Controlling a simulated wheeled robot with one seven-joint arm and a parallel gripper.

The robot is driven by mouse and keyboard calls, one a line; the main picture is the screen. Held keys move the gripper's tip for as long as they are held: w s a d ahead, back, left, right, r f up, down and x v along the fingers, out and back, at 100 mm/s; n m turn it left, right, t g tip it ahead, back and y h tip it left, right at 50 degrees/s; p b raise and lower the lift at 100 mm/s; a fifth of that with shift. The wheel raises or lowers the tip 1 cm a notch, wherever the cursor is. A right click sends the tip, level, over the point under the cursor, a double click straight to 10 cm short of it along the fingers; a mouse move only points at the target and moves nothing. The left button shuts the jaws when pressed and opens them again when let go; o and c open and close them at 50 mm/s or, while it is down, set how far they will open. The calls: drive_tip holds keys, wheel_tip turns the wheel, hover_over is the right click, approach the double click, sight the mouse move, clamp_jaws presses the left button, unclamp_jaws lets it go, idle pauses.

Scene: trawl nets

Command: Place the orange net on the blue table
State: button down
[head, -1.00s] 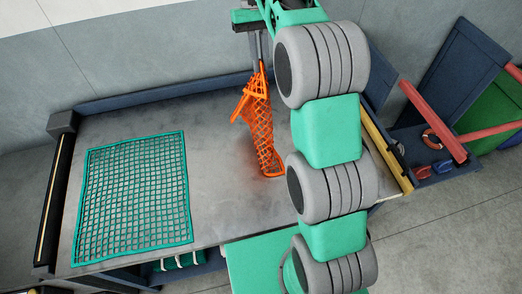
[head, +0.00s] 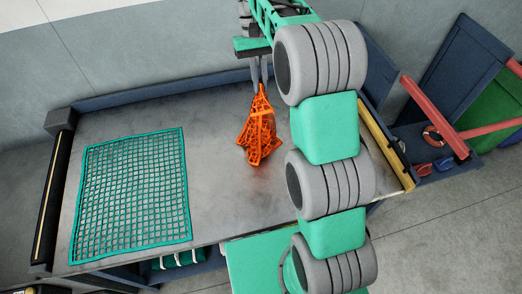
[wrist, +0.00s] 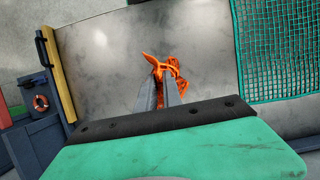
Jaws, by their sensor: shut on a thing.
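The orange net (head: 260,138) hangs bunched from my gripper (head: 259,84) over the right half of the table, just left of my arm in the head view. My gripper is shut on its top end. In the wrist view the net (wrist: 165,68) shows beyond the fingertips (wrist: 161,80). The table (head: 215,190) has a grey worn top and dark blue edging. I cannot tell whether the net's lower end touches the tabletop.
A green net (head: 132,197) lies spread flat on the left of the tabletop. A yellow strip (head: 385,143) edges the table's right end. Blue panels (head: 462,70), red bars (head: 434,117) and a small life ring (head: 433,136) are at the right. The tabletop between the green net and my arm is clear.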

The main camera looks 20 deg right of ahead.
drive_tip(key=shift+a, duration=0.1)
drive_tip(key=a+r+n+h+p, duration=0.15)
drive_tip(key=a+n, duration=0.25)
drive_tip(key=a, duration=1.6)
drive_tip(key=d+f+b, duration=0.6)
drive_tip(key=d+f, duration=0.3)
drive_tip(key=d, duration=0.2)
drive_tip(key=d+f+b, duration=0.6)
drive_tip(key=d+f, duration=0.4)
drive_tip(key=d, duration=0.2)
drive_tip(key=d+f+b, duration=0.6)
drive_tip(key=d+f, duration=0.4)
drive_tip(key=d, duration=0.2)
drive_tip(key=shift+d, duration=0.1)
drive_tip(key=c, duration=1.2)
unclamp_jaws()
